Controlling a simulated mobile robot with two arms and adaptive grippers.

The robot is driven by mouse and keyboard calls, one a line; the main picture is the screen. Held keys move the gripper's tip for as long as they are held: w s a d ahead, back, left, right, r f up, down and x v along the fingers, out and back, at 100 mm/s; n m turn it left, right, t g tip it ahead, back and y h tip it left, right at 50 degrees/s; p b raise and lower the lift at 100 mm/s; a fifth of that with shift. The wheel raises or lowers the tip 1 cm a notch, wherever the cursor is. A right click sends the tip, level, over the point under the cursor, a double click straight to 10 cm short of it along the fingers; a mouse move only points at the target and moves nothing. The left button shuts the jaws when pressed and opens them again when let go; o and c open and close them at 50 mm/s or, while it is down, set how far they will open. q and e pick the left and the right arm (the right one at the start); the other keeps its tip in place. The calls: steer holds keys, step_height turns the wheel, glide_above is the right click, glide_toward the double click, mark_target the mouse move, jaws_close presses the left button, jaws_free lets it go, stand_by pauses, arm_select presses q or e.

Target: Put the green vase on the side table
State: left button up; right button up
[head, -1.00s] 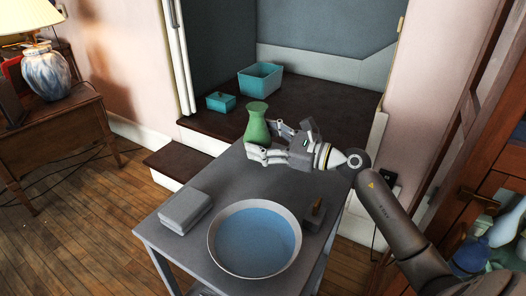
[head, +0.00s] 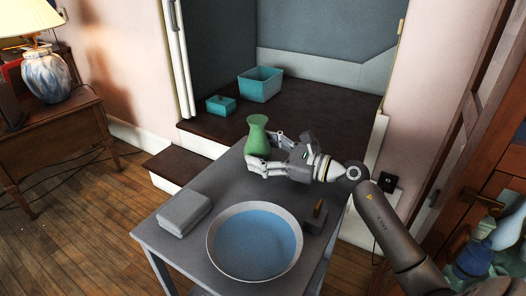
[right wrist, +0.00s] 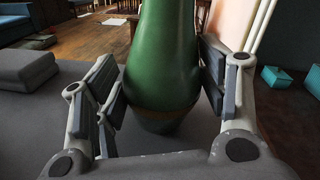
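The green vase (head: 257,136) is upright at the far end of a grey table (head: 228,190). My right gripper (head: 264,153) reaches in from the right with a finger on each side of its lower body. In the right wrist view the vase (right wrist: 163,60) fills the space between the finger pads, which appear to touch it, so the gripper looks shut on it. I cannot tell whether its base touches the tabletop. A brown wooden side table (head: 60,133) stands at the left. My left gripper is not in view.
A basin of blue water (head: 254,243), a folded grey cloth (head: 184,212) and a small dark block (head: 316,217) are on the grey table. A lamp (head: 47,76) stands on the wooden table. Teal boxes (head: 260,85) sit on the dark step behind.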

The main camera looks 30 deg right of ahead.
steer(key=o, duration=0.3)
steer(key=shift+r, duration=0.15)
steer(key=shift+s+d, duration=0.2)
steer(key=v, duration=1)
steer(key=shift+s+d, duration=0.15)
steer(key=shift+s, duration=0.15)
steer(key=shift+s+d, duration=0.25)
steer(key=shift+s, duration=0.1)
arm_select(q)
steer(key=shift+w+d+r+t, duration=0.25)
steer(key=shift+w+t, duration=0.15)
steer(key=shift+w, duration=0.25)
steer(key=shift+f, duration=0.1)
